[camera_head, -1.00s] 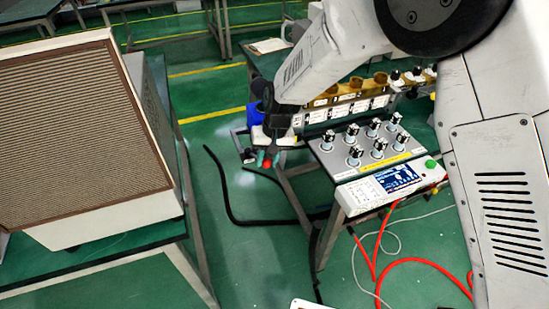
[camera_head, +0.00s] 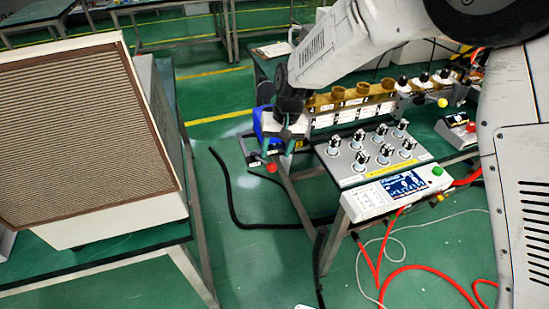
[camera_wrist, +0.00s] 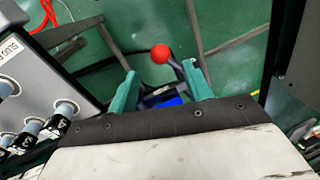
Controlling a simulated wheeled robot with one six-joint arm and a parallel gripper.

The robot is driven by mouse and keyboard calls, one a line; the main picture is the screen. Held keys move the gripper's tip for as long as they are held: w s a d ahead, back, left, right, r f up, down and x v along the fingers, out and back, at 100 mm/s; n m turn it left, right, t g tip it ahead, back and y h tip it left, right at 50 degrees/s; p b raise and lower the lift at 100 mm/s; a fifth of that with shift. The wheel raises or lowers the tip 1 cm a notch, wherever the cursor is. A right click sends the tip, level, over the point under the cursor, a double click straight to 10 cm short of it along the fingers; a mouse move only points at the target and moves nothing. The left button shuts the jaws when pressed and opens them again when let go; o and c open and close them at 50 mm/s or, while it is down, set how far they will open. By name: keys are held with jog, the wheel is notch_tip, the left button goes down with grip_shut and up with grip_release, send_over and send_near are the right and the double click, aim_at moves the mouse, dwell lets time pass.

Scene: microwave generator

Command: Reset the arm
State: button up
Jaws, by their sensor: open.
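My gripper (camera_wrist: 159,72) shows in the wrist view with its two teal fingers spread apart and nothing held between them. In the head view my gripper (camera_head: 284,134) hangs at the end of my arm, at the left end of the control table. A red ball knob (camera_wrist: 160,54) on a dark lever appears just beyond and between the fingertips. The knob also shows in the head view (camera_head: 272,168), just below my gripper. A blue part (camera_wrist: 165,101) lies behind the fingers, partly hidden. Exact distance from fingers to knob cannot be told.
A grey panel (camera_head: 352,160) with several knobs and a display box (camera_head: 396,190) stand right of my gripper. A large beige louvred cabinet (camera_head: 85,135) stands on the left table. Red hoses (camera_head: 420,262) and a black cable (camera_head: 232,200) lie on the green floor, open between the tables.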

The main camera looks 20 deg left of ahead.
jog(key=shift+w+d+r, duration=0.1)
jog(key=shift+d+r, duration=0.1)
jog(key=shift+r, duration=1)
jog(key=s+d+r+m, duration=0.1)
jog(key=s+d+r, duration=0.5)
jog(key=d, duration=0.8)
jog(key=s+d+r+m+t+h, duration=0.1)
jog(key=s+d+r+m, duration=0.1)
jog(key=s+d+r, duration=0.5)
jog(key=s+d+r+m+t+h, duration=0.1)
jog(key=s+d+r, duration=0.5)
jog(key=s+d, duration=0.8)
jog(key=d+m, duration=0.1)
jog(key=d, duration=0.7)
jog(key=shift+s+d+r, duration=0.15)
jog(key=shift+s+r, duration=0.1)
